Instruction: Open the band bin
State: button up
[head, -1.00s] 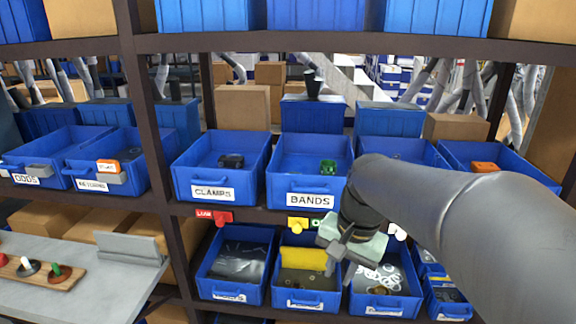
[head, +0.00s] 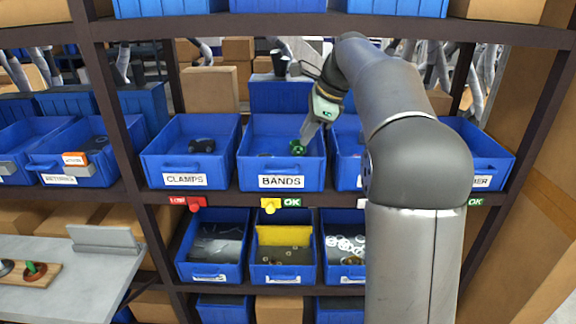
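The band bin (head: 262,172) is an open-topped blue bin with a white BANDS label (head: 281,182) on its front. It stands on the middle shelf, in line with its neighbours. A small green item (head: 297,148) lies inside it towards the right. My gripper (head: 309,128) is over the right part of this bin, with a pale finger angled down to the left near the green item. I cannot tell whether the finger touches anything. The second finger is not clear, so the opening cannot be judged.
The clamps bin (head: 155,169) stands directly to the left. My arm hides much of the bins to the right. A shelf (head: 108,28) with more blue bins runs above. Below the band bin are a yellow tag (head: 269,206) and a green OK sign (head: 292,202).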

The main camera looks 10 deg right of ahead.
aim_at(285, 170)
jog(key=x, duration=1.2)
grip_shut()
